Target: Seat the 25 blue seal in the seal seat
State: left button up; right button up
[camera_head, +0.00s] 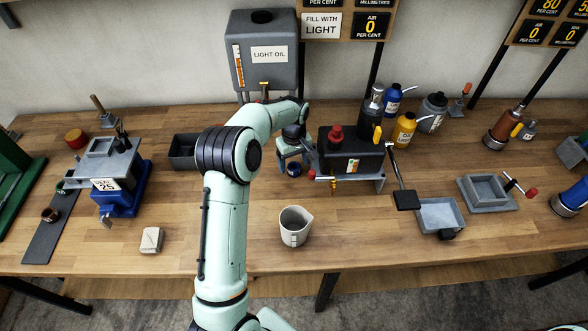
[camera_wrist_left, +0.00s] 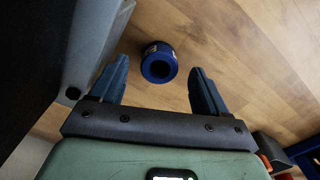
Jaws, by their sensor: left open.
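The blue seal (camera_wrist_left: 146,50), a short ring with a dark hole and a pale label, shows on the wood in the left wrist view. In the head view the small blue seal (camera_head: 294,169) is partly hidden by my left gripper (camera_head: 293,160). My left gripper (camera_wrist_left: 160,68) is open, with the seal between the lines of its fingertips and clear space on each side. Whether the tips are down at its height I cannot tell. The number on the seal is too small to read. My right gripper is not in view.
A black unit (camera_head: 348,160) with a red knob stands just right of my left gripper. A dark tray (camera_head: 184,151) is to the left. A pale jug (camera_head: 295,226) stands in front. A blue-based fixture (camera_head: 122,195) stands further left. The front-centre bench is mostly bare.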

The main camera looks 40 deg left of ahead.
aim_at(294, 166)
pick_arm(q)
jog(key=shift+w+f, duration=0.1)
jog(key=shift+f, duration=0.65)
jog(key=c, duration=1.2)
jog(key=shift+r, duration=0.1)
notch_tip(294, 166, up, 20)
jog(key=shift+f, duration=0.1)
